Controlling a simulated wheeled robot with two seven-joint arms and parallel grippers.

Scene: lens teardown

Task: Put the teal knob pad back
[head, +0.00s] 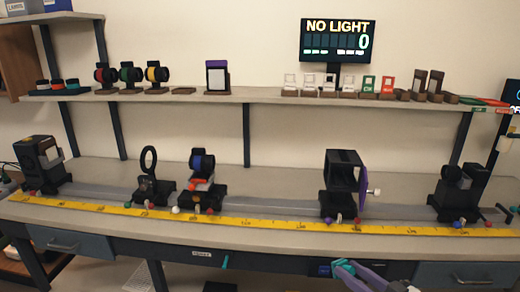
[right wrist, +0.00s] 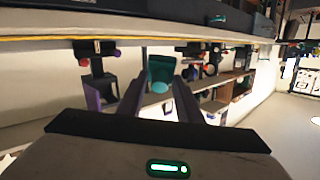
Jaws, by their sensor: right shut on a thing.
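My right gripper (head: 346,269) is in front of the bench, below its front edge, with purple fingers shut on a teal piece, the teal knob pad. In the right wrist view the teal knob pad (right wrist: 160,70) sits between the two purple fingers (right wrist: 158,90), clear of the bench. My left gripper is not in view.
The bench carries a rail with several black mounts, such as the box mount (head: 342,178) with a purple plate. A yellow tape (head: 270,223) runs along the front. The shelf (head: 265,95) holds several lens holders. A small teal piece (head: 225,262) shows at the bench front.

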